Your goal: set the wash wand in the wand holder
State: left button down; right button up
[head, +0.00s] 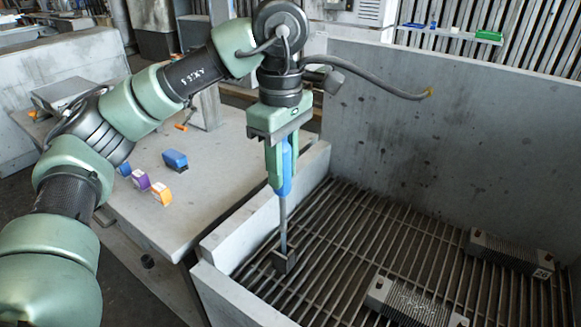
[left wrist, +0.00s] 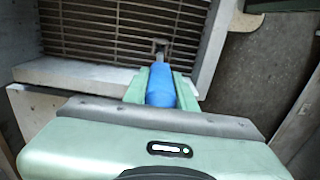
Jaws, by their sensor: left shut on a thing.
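The wash wand has a blue handle (head: 287,170), a thin grey shaft and a dark block-like head (head: 284,262). My left gripper (head: 280,180) is shut around the blue handle, and the wand hangs nearly upright, head down, over the left end of the grated basin. In the left wrist view the blue handle (left wrist: 161,88) sits between the green fingers, with the head beyond it in front of the grate. I cannot tell whether the head touches the grate. I cannot make out the wand holder for certain. My right gripper is not in view.
The basin has concrete walls (head: 420,125) and a slatted grate (head: 350,235). Two finned grey blocks (head: 415,302) (head: 510,254) lie on the grate at the right. A table (head: 215,185) at the left bears a blue box (head: 175,160) and several small coloured boxes.

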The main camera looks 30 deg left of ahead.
aim_at(282, 193)
pick_arm(q)
jog(key=shift+f, duration=0.1)
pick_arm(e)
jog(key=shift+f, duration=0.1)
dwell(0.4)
pick_arm(q)
jog(key=shift+f+b, duration=1.65)
jog(key=shift+f, duration=0.45)
jog(key=shift+s+a+f, duration=0.1)
jog(key=shift+a+f, duration=0.1)
jog(key=shift+f, duration=0.1)
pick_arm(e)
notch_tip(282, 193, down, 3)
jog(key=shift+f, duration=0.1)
pick_arm(q)
jog(key=shift+d+f+b, duration=0.15)
jog(key=shift+f+b, duration=0.05)
jog(key=shift+b, duration=0.2)
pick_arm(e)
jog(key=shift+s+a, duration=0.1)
pick_arm(q)
jog(key=shift+f, duration=0.15)
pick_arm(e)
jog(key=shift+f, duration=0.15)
